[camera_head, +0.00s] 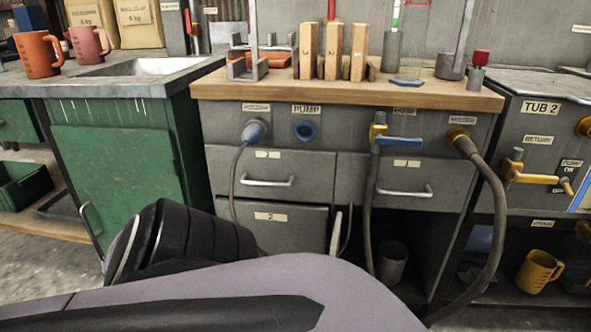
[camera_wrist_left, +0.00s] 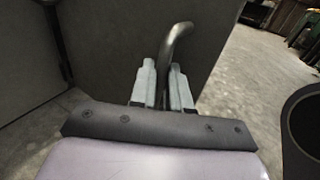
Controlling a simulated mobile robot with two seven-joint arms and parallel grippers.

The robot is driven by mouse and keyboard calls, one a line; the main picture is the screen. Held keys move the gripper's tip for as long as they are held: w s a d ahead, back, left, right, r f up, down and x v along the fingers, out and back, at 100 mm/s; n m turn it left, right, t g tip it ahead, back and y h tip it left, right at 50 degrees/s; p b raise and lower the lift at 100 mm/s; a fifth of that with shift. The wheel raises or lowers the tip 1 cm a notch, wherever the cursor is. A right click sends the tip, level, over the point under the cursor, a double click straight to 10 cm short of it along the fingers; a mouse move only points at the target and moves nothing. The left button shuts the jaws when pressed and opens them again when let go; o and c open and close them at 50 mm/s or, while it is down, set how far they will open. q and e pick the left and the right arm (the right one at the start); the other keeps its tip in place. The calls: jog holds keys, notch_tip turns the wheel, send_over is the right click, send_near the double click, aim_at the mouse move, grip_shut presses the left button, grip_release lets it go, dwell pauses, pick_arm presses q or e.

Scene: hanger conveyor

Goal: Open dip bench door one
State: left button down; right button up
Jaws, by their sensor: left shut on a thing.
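The dip bench (camera_head: 262,118) stands in the middle of the head view, with grey drawers and a lower panel labelled 2. Its lower right bay is open and dark, with a grey cup (camera_head: 392,262) inside. In the left wrist view a dark grey panel (camera_wrist_left: 215,50), seemingly the door, carries a curved metal handle (camera_wrist_left: 178,42). My left gripper (camera_wrist_left: 163,88) is shut on this handle, which runs between its two pale fingers. In the head view my arm covers the lower front, and I cannot make out the gripper or the door panel. My right gripper is not in view.
A hose (camera_head: 487,190) hangs from the bench's right side, and another (camera_head: 370,200) hangs in front of the open bay. A green cabinet (camera_head: 115,180) stands at left, and the TUB 2 unit (camera_head: 535,135) at right. Bare floor shows beside the panel in the wrist view.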

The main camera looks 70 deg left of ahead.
pick_arm(q)
jog(key=shift+w+a, duration=0.3)
jog(key=shift+a, duration=0.15)
jog(key=c, duration=1.3)
grip_release()
jog(key=shift+d, duration=0.1)
jog(key=shift+s+d, duration=0.15)
jog(key=shift+s, duration=0.05)
jog(key=shift+s+p, duration=0.4)
jog(key=shift+s, duration=3.1)
